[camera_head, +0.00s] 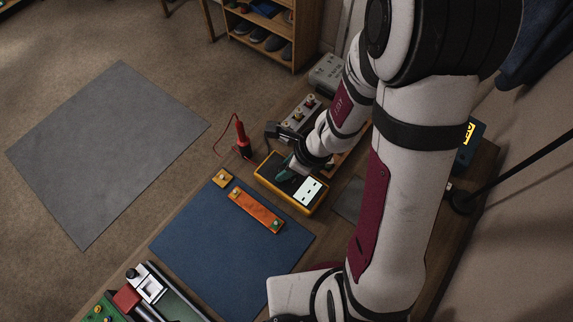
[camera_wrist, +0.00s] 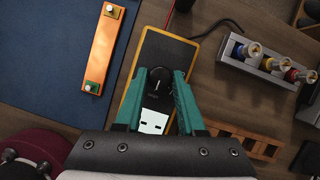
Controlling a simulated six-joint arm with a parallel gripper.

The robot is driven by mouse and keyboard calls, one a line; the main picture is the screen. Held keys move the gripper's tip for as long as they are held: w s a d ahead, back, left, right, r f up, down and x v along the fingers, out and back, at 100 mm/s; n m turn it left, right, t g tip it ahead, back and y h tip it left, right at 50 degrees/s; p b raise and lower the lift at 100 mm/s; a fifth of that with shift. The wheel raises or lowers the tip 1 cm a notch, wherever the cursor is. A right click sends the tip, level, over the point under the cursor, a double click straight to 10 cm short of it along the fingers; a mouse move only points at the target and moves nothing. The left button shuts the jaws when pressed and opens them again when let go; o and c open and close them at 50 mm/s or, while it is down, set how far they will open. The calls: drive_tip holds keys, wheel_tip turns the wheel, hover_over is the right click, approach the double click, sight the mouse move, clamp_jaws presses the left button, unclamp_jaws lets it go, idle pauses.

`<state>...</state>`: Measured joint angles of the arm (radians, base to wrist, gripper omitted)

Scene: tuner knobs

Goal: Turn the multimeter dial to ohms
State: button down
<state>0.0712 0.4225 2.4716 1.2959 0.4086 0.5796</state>
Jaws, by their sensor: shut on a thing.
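The multimeter (camera_head: 268,171) has a yellow case, a black face and a white display (camera_head: 308,191). It lies flat on the bench, and its black face also shows in the wrist view (camera_wrist: 165,48). The round black dial (camera_wrist: 158,79) has a pale pointer line running nearly upright in the wrist view. The teal fingers of my gripper (camera_wrist: 160,76) stand on both sides of the dial, shut on it. In the head view my gripper (camera_head: 288,170) is over the meter and hides the dial. The markings around the dial are too small to read.
A red probe (camera_head: 242,138) stands behind the meter. A blue mat (camera_head: 215,245) with an orange bar (camera_head: 256,210) lies beside it. In the wrist view, a grey connector block (camera_wrist: 268,62) and a brown slotted rack (camera_wrist: 245,138) are on the right.

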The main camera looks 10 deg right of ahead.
drive_tip(key=c, duration=0.5)
unclamp_jaws()
drive_tip(key=v, duration=1.5)
drive_tip(key=shift+r, duration=0.4)
drive_tip(key=s+a+r+n+g+h, duration=0.2)
drive_tip(key=s+a+n, duration=0.1)
drive_tip(key=s+n, duration=1)
drive_tip(key=n, duration=0.5)
drive_tip(key=shift+s+r+n+g, duration=0.15)
drive_tip(key=shift+n+g, duration=0.15)
drive_tip(key=shift+n, duration=0.1)
